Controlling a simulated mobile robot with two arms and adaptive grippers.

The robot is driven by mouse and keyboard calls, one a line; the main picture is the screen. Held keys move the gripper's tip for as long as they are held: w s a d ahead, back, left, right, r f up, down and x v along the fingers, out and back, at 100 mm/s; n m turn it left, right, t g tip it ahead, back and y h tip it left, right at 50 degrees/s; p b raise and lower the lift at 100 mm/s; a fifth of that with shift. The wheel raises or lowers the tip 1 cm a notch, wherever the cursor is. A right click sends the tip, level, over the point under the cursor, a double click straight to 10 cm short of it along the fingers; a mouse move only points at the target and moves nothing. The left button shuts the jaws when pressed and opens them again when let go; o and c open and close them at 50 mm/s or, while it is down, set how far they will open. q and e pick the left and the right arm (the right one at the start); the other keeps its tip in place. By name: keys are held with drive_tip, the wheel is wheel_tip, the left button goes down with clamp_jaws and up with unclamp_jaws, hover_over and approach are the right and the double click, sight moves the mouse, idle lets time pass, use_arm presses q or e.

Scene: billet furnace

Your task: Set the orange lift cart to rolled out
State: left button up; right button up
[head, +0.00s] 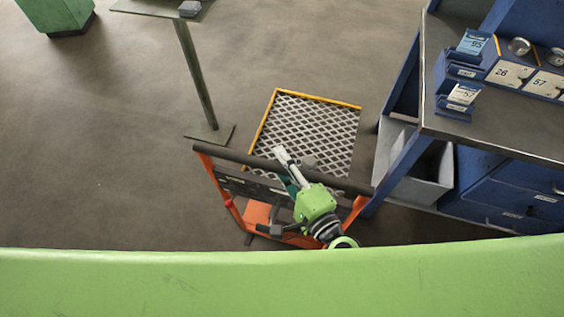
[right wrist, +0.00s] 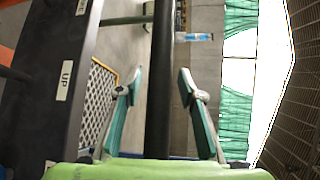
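The orange lift cart (head: 257,214) stands below the middle of the head view, with a dark handle bar (head: 235,158) across its far side. My right gripper (head: 294,162) reaches over the cart to this bar. In the right wrist view the right gripper (right wrist: 158,90) is open, with the dark bar (right wrist: 159,50) running between its two spread fingers. I cannot tell whether a finger touches the bar. A dark panel marked "UP" (right wrist: 65,80) is at the left of that view. My left gripper is not in view.
A yellow-edged mesh floor plate (head: 315,125) lies beyond the cart. A blue workbench (head: 500,130) with a grey bin (head: 420,185) is close on the right. A green post stand (head: 197,80) stands at the back left. The floor at left is clear.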

drive_tip(key=shift+s+d, duration=0.1)
drive_tip(key=v, duration=1.1)
drive_tip(key=shift+s, duration=0.35)
drive_tip(key=shift+d, duration=0.1)
